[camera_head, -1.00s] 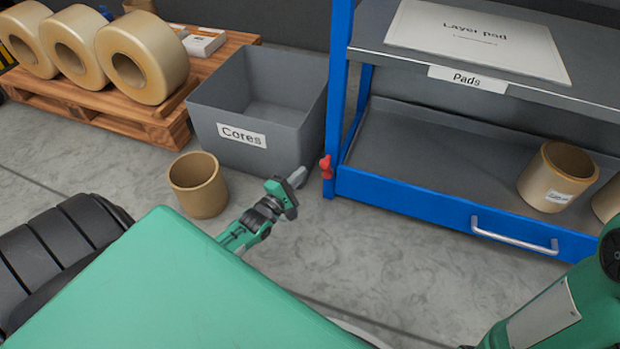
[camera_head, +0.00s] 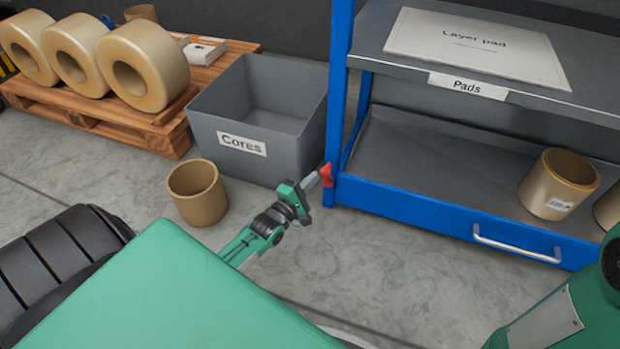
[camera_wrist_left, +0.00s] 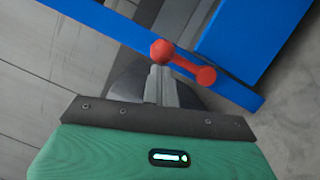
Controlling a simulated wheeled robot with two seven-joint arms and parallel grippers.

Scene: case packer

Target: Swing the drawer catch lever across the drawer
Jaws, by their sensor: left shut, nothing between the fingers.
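The red catch lever (camera_head: 327,174) is on the blue post at the left end of the drawer (camera_head: 450,222). In the left wrist view the lever (camera_wrist_left: 183,62) has a round knob at one end and a wider hub on the blue frame at the other. My left gripper (camera_head: 317,178) is shut with nothing in it. Its fingertips (camera_wrist_left: 162,72) are at the knob end of the lever, touching it or very close; I cannot tell which. The drawer's silver handle (camera_head: 517,243) is on its blue front. My right gripper is out of view.
A grey bin marked Cores (camera_head: 215,120) stands left of the post, with a loose tan core (camera_head: 197,193) on the floor before it. A tan core (camera_head: 556,185) stands in the drawer. A layer pad (camera_head: 478,47) lies on the shelf above.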

